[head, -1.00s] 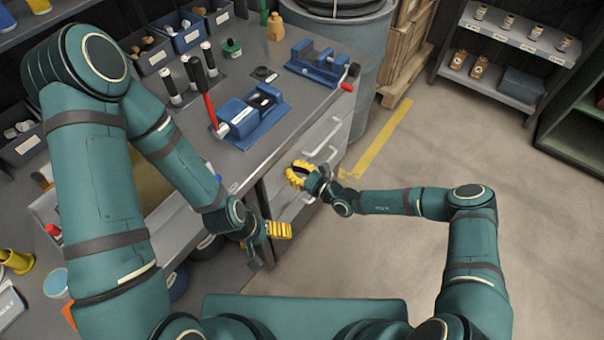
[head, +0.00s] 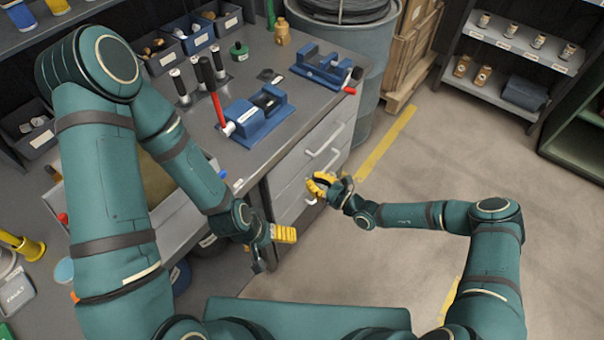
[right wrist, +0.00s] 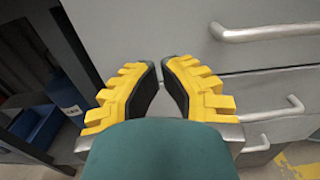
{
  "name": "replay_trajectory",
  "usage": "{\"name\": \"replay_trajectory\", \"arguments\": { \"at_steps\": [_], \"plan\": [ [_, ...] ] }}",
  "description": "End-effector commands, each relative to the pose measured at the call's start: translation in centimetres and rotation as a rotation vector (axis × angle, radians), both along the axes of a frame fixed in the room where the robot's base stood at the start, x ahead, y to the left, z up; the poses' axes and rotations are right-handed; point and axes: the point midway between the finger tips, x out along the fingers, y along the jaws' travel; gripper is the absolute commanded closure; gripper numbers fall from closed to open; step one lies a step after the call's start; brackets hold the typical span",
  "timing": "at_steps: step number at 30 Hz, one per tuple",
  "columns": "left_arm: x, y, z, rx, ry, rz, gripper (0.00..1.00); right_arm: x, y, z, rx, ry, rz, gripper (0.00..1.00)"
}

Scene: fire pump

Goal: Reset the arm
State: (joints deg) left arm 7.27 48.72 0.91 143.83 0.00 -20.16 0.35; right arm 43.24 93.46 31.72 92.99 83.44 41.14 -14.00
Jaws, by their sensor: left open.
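My left gripper (head: 284,234) has yellow fingers. It is open and empty, low beside the front corner of the workbench. My right gripper (head: 322,184) is in front of the grey drawers, to the right of the left one. In the right wrist view, its yellow fingers (right wrist: 160,66) lean toward each other at the tips. A narrow gap stays between them, and nothing is held. My left arm (head: 110,190) is bent over the bench side. My right arm (head: 495,240) is bent over the open floor.
The grey drawers (head: 296,196) look shut; their handles (right wrist: 265,33) stick out near the right gripper. A blue vise (head: 325,66) and a blue device with a red lever (head: 258,112) stand on the bench (head: 200,125). The floor (head: 440,165) at right is clear.

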Motion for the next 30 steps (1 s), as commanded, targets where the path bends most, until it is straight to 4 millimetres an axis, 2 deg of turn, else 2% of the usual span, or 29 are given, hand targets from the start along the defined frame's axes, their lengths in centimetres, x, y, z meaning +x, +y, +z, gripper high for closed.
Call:
{"name": "replay_trajectory", "arguments": {
  "at_steps": [1,6,10,15,22,25,28,30],
  "plan": [
    [0.1,0.0,0.3,0.0,-0.002,0.002,0.1,-0.6,-1.1,0.1,-0.001,0.0,-0.001,1.0],
    [0.3,0.1,0.6,0.002,-0.006,0.004,0.1,-2.4,-3.8,0.1,-0.002,-0.001,-0.001,1.0],
    [0.3,0.1,0.7,0.002,-0.006,0.006,0.1,-3.4,-5.1,0.0,-0.002,-0.001,0.0,1.0],
    [0.3,0.1,0.8,0.002,-0.007,0.006,0.1,-3.9,-5.8,0.0,0.0,-0.001,0.001,1.0],
    [0.3,0.1,0.8,0.002,-0.007,0.006,0.1,-4.0,-5.9,0.0,-0.002,-0.001,0.004,1.0],
    [0.3,0.1,0.8,0.002,-0.007,0.006,0.1,-5.0,-5.0,0.1,-0.037,-0.006,0.059,1.0],
    [0.3,0.1,0.8,0.002,-0.007,0.006,0.1,-7.9,-2.9,0.2,-0.148,-0.026,0.223,1.0],
    [0.3,0.1,0.8,0.002,-0.007,0.006,0.1,-11.5,-1.6,-0.1,-0.289,-0.057,0.403,1.0]
  ]
}}
